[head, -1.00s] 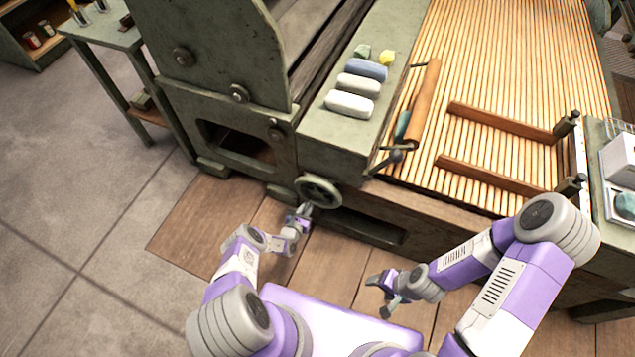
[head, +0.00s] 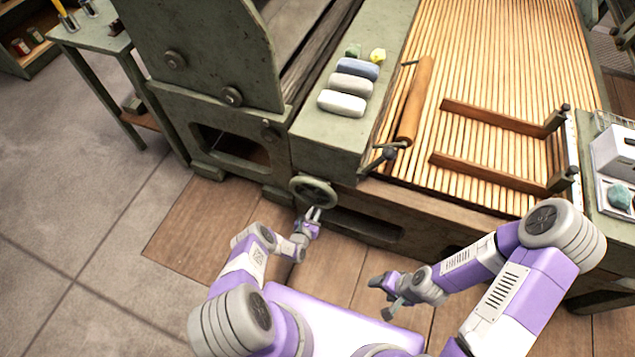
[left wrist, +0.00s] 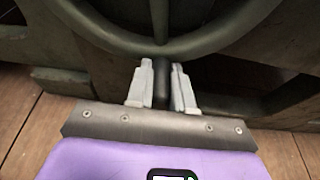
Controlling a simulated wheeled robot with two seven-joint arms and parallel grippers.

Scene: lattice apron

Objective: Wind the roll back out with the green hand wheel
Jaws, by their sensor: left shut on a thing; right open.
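The green hand wheel (head: 313,192) is on the front of the machine frame, and its lower rim shows in the left wrist view (left wrist: 165,45). My left gripper (head: 314,213) is at the bottom of the wheel. Its fingers (left wrist: 162,88) are shut on the wheel's dark handle (left wrist: 162,84), one finger on each side. The brown roll (head: 415,100) lies at the left side of the slatted apron (head: 500,60). A dark crank lever (head: 380,157) is near its lower end. My right gripper (head: 385,292) is open and empty, away from the wheel.
Grey and blue blocks (head: 342,103) and small green and yellow pieces lie on the green ledge left of the roll. Two wooden bars (head: 490,173) cross the apron. A side table with a white box (head: 612,155) stands at right. Floor left of the wheel is clear.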

